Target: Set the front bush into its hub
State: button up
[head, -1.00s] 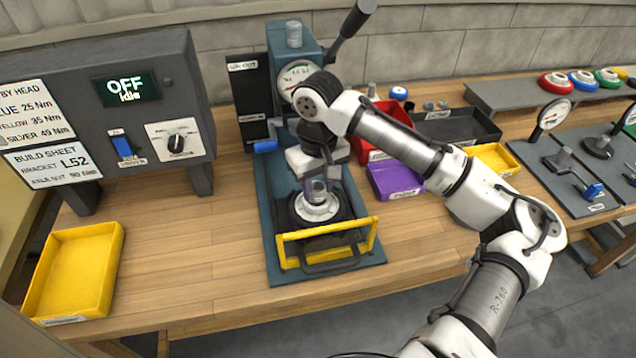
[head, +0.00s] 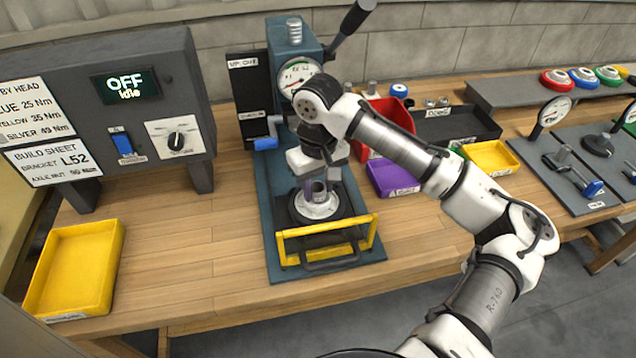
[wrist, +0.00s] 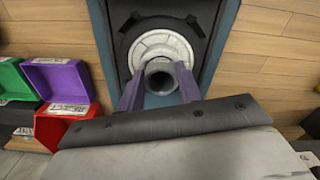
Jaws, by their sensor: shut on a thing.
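The bush is a short grey metal sleeve with an open bore; it shows in the wrist view (wrist: 162,79) and in the head view (head: 319,190). My gripper (wrist: 160,92) has its two purple fingers shut on the bush, one on each side; it also shows in the head view (head: 317,190). The hub (wrist: 158,45) is a light round flanged part on the dark press bed, and it shows in the head view (head: 316,209). The bush is upright over the hub. The fingers and bush hide the hub's bore, and I cannot tell whether they touch.
The press (head: 292,62) stands behind my gripper, with its lever up right. A yellow guard bar (head: 326,229) crosses the bed's front. Purple (head: 391,180), red (head: 394,113) and yellow (head: 490,158) bins stand right. A yellow tray (head: 75,270) sits left, with clear bench between.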

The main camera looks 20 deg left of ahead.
jog(key=shift+f, duration=0.15)
jog(key=o, duration=1.1)
notch_tip(320, 180, up, 14)
jog(key=b, duration=0.1)
jog(key=shift+f, duration=0.15)
